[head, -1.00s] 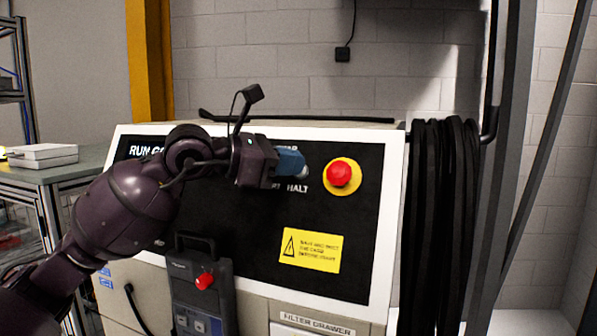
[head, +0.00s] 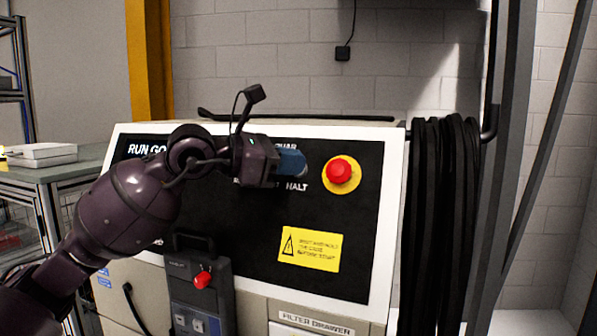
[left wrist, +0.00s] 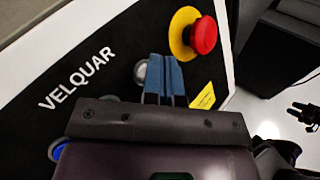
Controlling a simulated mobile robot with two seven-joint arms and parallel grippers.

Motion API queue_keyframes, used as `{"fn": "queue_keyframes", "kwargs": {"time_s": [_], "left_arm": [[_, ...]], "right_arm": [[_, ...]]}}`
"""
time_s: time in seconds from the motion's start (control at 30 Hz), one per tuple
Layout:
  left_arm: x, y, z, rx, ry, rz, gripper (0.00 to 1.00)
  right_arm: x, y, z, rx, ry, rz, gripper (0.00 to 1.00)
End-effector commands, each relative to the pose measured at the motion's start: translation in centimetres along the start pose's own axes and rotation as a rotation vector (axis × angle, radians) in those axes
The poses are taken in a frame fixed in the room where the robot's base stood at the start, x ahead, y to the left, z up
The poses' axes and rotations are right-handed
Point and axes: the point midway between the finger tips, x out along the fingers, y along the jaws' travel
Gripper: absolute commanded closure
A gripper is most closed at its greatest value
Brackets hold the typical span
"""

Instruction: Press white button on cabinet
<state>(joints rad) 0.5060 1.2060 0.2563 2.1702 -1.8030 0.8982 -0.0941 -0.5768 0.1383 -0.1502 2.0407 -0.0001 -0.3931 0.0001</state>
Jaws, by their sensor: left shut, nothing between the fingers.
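The cabinet's black panel (head: 250,245) has a white frame and a raised red button on a yellow disc (head: 340,172). My left gripper (head: 304,164) is shut and empty, its blue fingers close to the panel above the word HALT, left of the red button. In the left wrist view, a pale grey-white round button (left wrist: 140,72) sits right beside the shut blue fingers (left wrist: 165,62), partly behind them. I cannot tell whether they touch it. Another greyish round shape is mostly hidden behind the gripper body. A blue button (left wrist: 57,148) shows at lower left.
A black handheld unit with a red knob (head: 203,280) hangs on the cabinet's lower front. A yellow warning label (head: 310,249) is below the red button. Black hoses (head: 440,215) hang at the right. A table with a white box (head: 42,154) stands at the left.

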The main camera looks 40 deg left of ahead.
Motion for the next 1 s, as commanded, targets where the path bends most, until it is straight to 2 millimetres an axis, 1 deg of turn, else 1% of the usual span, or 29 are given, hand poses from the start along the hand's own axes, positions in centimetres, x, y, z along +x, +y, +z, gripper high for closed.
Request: {"fn": "queue_keyframes", "kwargs": {"time_s": [0.7, 1.0], "left_arm": [[0.14, 0.11, -0.07, 0.001, 0.000, 0.000, 1.00], [-0.52, -0.33, 0.43, 0.000, 0.000, 0.000, 1.00]], "right_arm": [[-0.02, 0.33, 0.22, -0.014, -0.004, -0.001, 0.57], [-0.20, 0.38, -0.39, -0.014, 0.005, 0.000, 0.57]]}}
